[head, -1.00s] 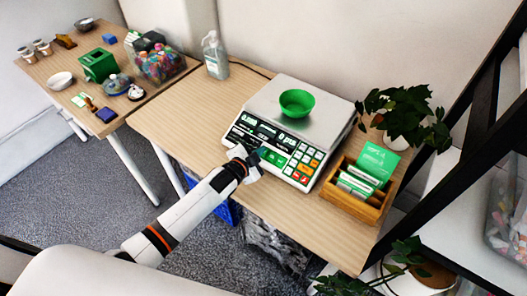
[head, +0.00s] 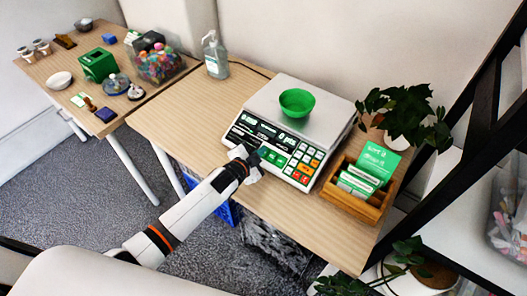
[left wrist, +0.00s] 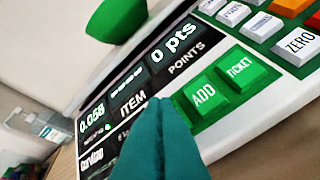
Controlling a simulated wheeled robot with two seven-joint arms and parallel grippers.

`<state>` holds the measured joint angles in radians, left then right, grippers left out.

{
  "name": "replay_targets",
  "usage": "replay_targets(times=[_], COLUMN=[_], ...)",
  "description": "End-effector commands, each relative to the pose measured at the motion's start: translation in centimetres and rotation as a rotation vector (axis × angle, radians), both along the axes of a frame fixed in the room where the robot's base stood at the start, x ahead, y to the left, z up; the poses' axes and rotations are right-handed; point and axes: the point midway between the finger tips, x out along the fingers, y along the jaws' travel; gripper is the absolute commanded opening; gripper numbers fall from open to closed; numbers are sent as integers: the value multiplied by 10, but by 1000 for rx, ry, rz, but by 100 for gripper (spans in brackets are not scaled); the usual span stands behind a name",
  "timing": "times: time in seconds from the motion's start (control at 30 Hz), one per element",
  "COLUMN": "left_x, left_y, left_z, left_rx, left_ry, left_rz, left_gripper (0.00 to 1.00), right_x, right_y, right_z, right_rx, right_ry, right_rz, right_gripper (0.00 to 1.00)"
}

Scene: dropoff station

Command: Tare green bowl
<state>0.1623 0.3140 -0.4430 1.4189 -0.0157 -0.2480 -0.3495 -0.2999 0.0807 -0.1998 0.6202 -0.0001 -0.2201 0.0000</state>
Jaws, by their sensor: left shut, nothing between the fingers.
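The green bowl (head: 297,103) sits upright on the metal plate of the scale (head: 270,95); its lower part also shows at the top of the left wrist view (left wrist: 115,20). The display (left wrist: 135,85) appears to read 0.058 on the left and 0 pts on the right. My left gripper (head: 261,152) is shut and empty at the scale's front panel. In the left wrist view its teal fingertips (left wrist: 182,102) lie over the panel beside the green ADD key (left wrist: 204,95); contact is unclear. My right gripper is out of view.
A wooden box (head: 355,195) of green cards and a potted plant (head: 405,115) stand right of the scale. A pump bottle (head: 215,55) stands behind left. The tabletop (head: 180,110) left of the scale is clear.

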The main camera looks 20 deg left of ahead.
Motion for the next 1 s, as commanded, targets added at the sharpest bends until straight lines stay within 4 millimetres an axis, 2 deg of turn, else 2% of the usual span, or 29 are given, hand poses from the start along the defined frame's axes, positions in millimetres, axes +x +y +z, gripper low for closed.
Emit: replay_targets(times=[1.0], left_x=[3], left_y=[-1], left_z=[-8], left_rx=[0], left_ry=[1], left_rz=[-1], left_gripper=[0], right_x=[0], right_y=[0], right_z=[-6], right_rx=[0], right_ry=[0], right_rz=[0], right_gripper=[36])
